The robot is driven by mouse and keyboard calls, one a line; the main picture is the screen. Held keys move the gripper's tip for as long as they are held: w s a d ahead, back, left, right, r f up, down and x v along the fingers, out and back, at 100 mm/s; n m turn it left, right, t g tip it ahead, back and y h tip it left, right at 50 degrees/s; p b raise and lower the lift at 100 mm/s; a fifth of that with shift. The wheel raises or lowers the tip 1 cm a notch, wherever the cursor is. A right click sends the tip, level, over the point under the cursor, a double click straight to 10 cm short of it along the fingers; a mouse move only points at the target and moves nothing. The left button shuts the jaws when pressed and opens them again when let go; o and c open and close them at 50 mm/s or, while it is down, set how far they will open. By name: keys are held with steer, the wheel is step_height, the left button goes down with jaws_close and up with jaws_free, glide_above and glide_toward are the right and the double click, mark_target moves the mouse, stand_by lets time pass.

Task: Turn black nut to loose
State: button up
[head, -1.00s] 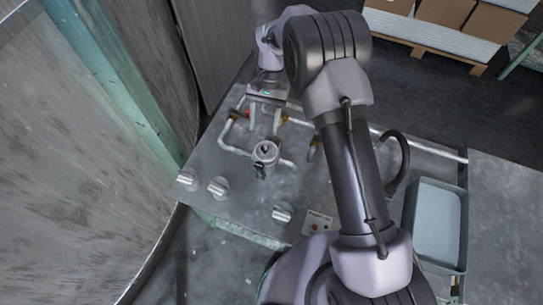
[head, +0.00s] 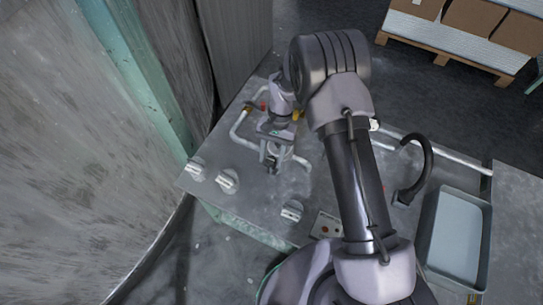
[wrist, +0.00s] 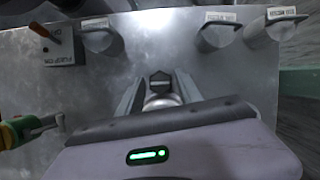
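A metal fitting with a small dark top (wrist: 159,80), which I take to be the black nut, stands on the grey metal bench. In the wrist view my gripper (wrist: 161,88) has its two fingers apart, one on each side of the fitting, and looks open. Contact with the nut cannot be made out. In the head view my gripper (head: 271,157) is over the fitting (head: 271,168), which it partly hides.
Silver knobs (head: 228,181) line the bench's near left edge. A switch box (wrist: 58,46) with an orange lever stands nearby. Pale pipes (head: 240,130) run behind and beside the fitting. A yellow-green valve part (wrist: 18,130) is at the wrist view's left. A grey tray (head: 458,238) lies right.

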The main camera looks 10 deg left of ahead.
jaws_close()
steer(key=shift+n+h, duration=0.3)
steer(key=shift+n, duration=0.5)
steer(key=shift+o, duration=1.7)
jaws_free()
steer(key=a+p+v, duration=0.1)
steer(key=p+v, duration=0.4)
steer(key=v, duration=1.2)
steer(key=shift+w+d+r+p, duration=0.15)
steer(key=shift+d+r+p, duration=0.15)
steer(key=shift+d, duration=0.2)
steer(key=shift+f, duration=0.1)
